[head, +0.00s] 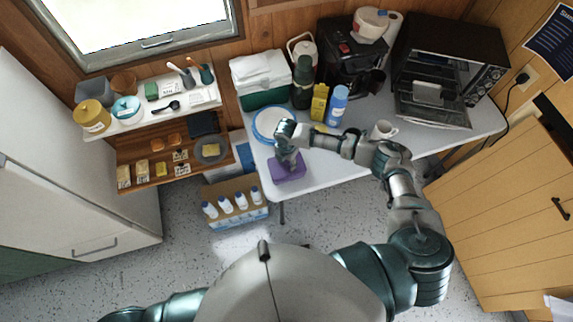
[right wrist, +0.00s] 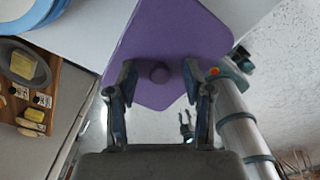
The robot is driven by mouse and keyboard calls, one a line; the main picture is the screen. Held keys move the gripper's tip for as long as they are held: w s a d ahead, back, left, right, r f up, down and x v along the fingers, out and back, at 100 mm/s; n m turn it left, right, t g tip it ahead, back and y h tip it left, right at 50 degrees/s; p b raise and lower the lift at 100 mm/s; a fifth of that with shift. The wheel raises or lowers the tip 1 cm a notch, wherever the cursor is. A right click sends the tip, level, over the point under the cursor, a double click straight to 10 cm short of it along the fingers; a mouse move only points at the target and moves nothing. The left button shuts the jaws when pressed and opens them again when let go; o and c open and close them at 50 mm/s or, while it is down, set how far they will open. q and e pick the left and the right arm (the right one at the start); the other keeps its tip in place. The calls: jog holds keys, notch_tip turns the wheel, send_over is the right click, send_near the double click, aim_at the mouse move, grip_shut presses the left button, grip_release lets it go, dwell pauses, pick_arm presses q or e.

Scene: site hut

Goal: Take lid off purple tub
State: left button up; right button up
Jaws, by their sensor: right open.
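The purple tub (head: 289,172) stands at the front left part of the white table. Its purple lid (right wrist: 180,35) is on top and fills the upper middle of the right wrist view. A round purple knob (right wrist: 159,73) sticks up from the lid. My right gripper (head: 286,164) is over the tub and hides part of it in the head view. In the right wrist view its two fingers are apart, one on each side of the knob, with gaps between fingers and knob. My left arm shows only at the bottom left of the head view; its gripper is out of sight.
A blue-rimmed plate (head: 272,124) lies just behind the tub. A cardboard box of bottles (head: 237,205) is on the floor. The table front is mostly clear.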

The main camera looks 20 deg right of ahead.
grip_shut()
